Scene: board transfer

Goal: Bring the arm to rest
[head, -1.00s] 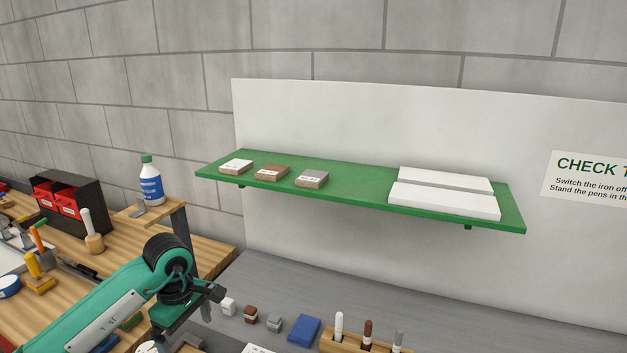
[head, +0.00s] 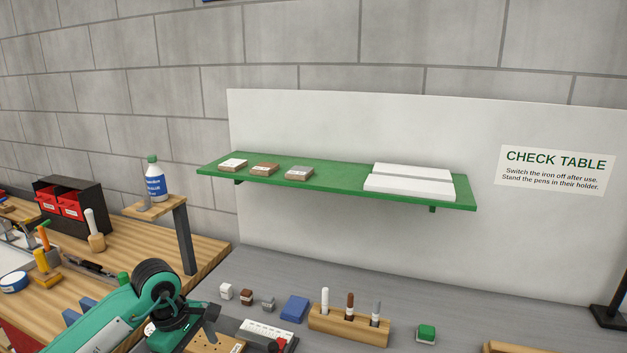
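My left arm, green with a black wrist joint, comes in from the lower left. My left gripper (head: 208,322) is low in the picture, over the front left part of the grey table (head: 340,280). Its fingers are dark and partly hidden by the wrist, so I cannot tell whether they are open or whether they hold anything. A light brown board with holes (head: 212,343) shows just below the gripper. My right gripper is not in view.
A pen holder (head: 348,328) with three pens, a blue block (head: 294,308) and several small blocks stand on the grey table. A green shelf (head: 335,186) hangs behind. A post (head: 186,240) carrying a small ledge with a bottle (head: 154,182) stands left.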

